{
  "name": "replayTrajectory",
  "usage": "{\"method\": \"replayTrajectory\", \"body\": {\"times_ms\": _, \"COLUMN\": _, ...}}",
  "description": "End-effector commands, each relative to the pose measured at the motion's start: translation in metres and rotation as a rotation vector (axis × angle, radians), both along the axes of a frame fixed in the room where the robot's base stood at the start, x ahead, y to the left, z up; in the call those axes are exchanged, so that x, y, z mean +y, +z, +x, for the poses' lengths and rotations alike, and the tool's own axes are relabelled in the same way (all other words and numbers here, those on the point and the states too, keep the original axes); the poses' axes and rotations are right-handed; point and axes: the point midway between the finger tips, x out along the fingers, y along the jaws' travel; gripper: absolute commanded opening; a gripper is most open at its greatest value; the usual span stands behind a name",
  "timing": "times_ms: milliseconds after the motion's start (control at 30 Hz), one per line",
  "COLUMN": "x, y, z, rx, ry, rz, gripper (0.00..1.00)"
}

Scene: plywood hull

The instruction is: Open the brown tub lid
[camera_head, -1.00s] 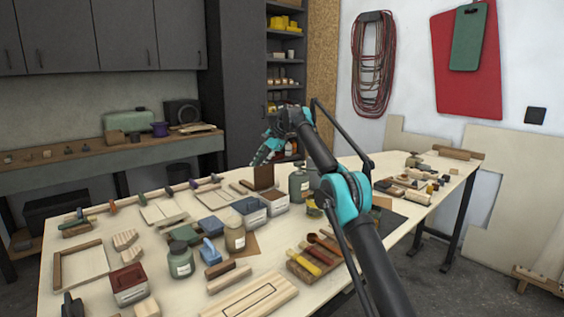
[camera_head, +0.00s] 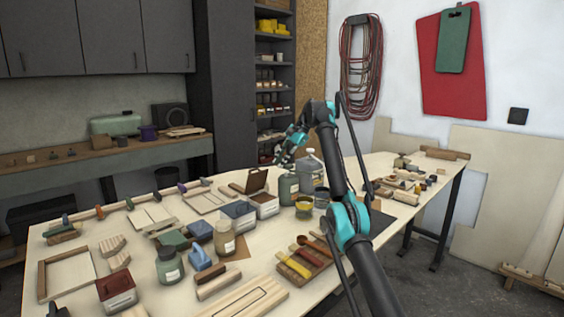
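The brown lid (camera_head: 257,180) stands raised on its white tub (camera_head: 265,206), tilted up at the tub's back edge, so the tub is open. My gripper (camera_head: 282,158) is in the air above the table, up and to the right of the lid and apart from it in the picture. Nothing shows held in it. Its fingers are small and dark here, and I cannot tell how far apart they are.
A blue-lidded tub (camera_head: 238,215) stands left of the brown tub. A grey-green jar (camera_head: 288,188) and a grey canister (camera_head: 310,171) stand close on its right. A red-lidded tub (camera_head: 117,290) is at the front left. Tools and wooden pieces crowd the table.

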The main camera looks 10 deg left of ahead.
Motion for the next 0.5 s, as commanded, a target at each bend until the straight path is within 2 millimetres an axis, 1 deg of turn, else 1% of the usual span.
{"method": "replayTrajectory", "body": {"times_ms": 133, "x": -0.0063, "y": -0.0003, "z": 0.0007, "rx": -0.001, "ry": 0.001, "rz": 0.0, "gripper": 0.17}}
{"method": "replayTrajectory", "body": {"times_ms": 367, "x": -0.0067, "y": -0.0002, "z": 0.0008, "rx": -0.001, "ry": 0.001, "rz": 0.0, "gripper": 0.17}}
{"method": "replayTrajectory", "body": {"times_ms": 500, "x": -0.0053, "y": 0.0025, "z": 0.0022, "rx": -0.01, "ry": 0.008, "rz": 0.002, "gripper": 0.01}}
